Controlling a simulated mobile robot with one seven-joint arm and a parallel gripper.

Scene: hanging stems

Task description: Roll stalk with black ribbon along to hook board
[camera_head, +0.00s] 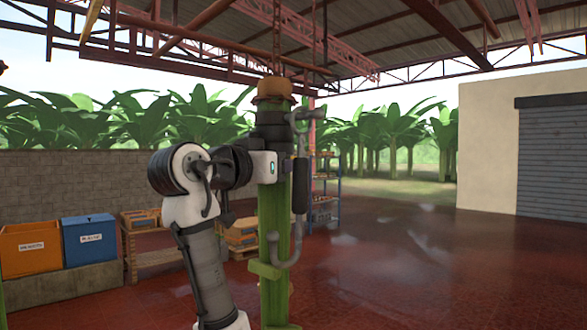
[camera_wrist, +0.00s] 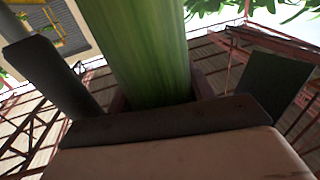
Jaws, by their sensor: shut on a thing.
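A thick green stalk (camera_head: 272,290) hangs upright in the middle of the head view, with a brown top end (camera_head: 274,88). A dark band (camera_head: 271,122) near its top looks like the black ribbon. My gripper (camera_head: 284,172) is at the stalk's upper part, below that band. In the wrist view the stalk (camera_wrist: 150,50) runs between my two dark fingers, and my gripper (camera_wrist: 160,88) is shut on it. I cannot make out a hook board for certain.
An orange bin (camera_head: 30,250) and a blue bin (camera_head: 90,241) stand on a ledge at left. A wooden rack (camera_head: 150,260) and a blue shelf (camera_head: 327,190) stand behind. Red roof beams (camera_head: 440,30) cross overhead. The red floor (camera_head: 430,275) at right is clear.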

